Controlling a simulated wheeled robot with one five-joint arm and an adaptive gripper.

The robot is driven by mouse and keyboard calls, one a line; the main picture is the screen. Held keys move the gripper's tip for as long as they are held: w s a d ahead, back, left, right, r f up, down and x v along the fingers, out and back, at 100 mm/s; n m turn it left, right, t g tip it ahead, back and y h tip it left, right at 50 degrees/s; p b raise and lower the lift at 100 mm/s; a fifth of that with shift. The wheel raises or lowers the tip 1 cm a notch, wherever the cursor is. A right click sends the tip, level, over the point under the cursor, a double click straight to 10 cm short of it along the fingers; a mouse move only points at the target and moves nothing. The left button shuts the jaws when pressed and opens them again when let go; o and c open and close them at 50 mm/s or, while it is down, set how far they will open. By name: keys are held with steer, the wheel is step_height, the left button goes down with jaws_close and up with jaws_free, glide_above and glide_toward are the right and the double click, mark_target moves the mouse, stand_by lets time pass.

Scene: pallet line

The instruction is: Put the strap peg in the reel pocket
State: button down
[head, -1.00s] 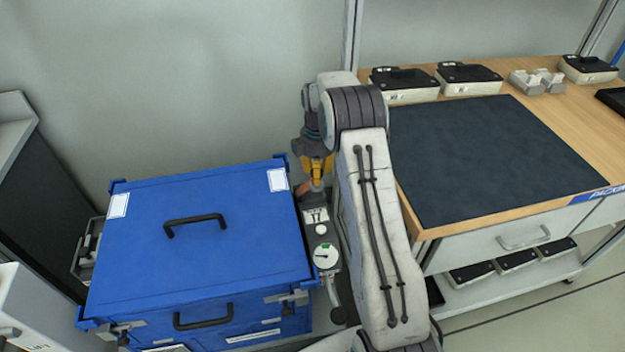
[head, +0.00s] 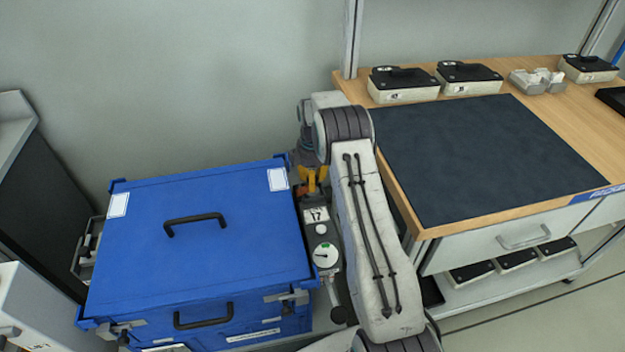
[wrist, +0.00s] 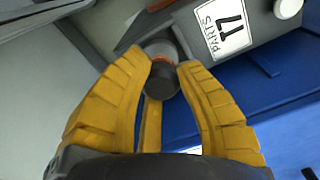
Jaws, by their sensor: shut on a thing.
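My gripper (head: 311,185) points down at the back end of a narrow grey unit beside the blue case. In the wrist view, my gripper's yellow fingers (wrist: 163,68) are closed around a dark round peg (wrist: 163,82), which I take to be the strap peg. Just beyond the peg are an orange-red ring and a grey round part; I cannot tell whether they belong to the peg or the unit. The grey unit (wrist: 262,22) carries a "17 PARTS" label. The reel pocket is not clearly visible, nor whether the peg touches anything below.
A large blue case (head: 200,260) with black handles stands directly left of the unit. The unit has a round gauge (head: 326,255). On the right is a wooden bench with a dark mat (head: 490,155) and several black-topped boxes at its back edge. A wall is behind.

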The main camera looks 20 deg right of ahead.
steer(key=shift+f, duration=0.1)
steer(key=c, duration=1)
jaws_free()
step_height(320, 180, up, 12)
steer(key=p, duration=0.1)
steer(key=s+a+r+m, duration=0.2)
steer(key=s+r, duration=0.1)
steer(key=r, duration=0.2)
steer(key=s+a+r+m, duration=0.1)
steer(key=s+a+r, duration=0.2)
steer(key=s+r, duration=0.15)
steer(key=s+a+r+m+t, duration=0.1)
steer(key=s+a+r+m, duration=0.2)
steer(key=s, duration=0.6)
steer(key=s+a+r+m+t, duration=0.1)
steer(key=s+a+r+m, duration=0.2)
steer(key=s, duration=0.6)
steer(key=s+f+m, duration=0.1)
steer(key=s, duration=0.2)
steer(key=s+f+m, duration=0.1)
steer(key=s, duration=0.3)
steer(key=s+a+f+m, duration=0.1)
steer(key=s, duration=0.2)
steer(key=shift+s+f+m+t, duration=0.1)
steer(key=shift+s+m+t, duration=0.1)
steer(key=shift+m+t, duration=0.2)
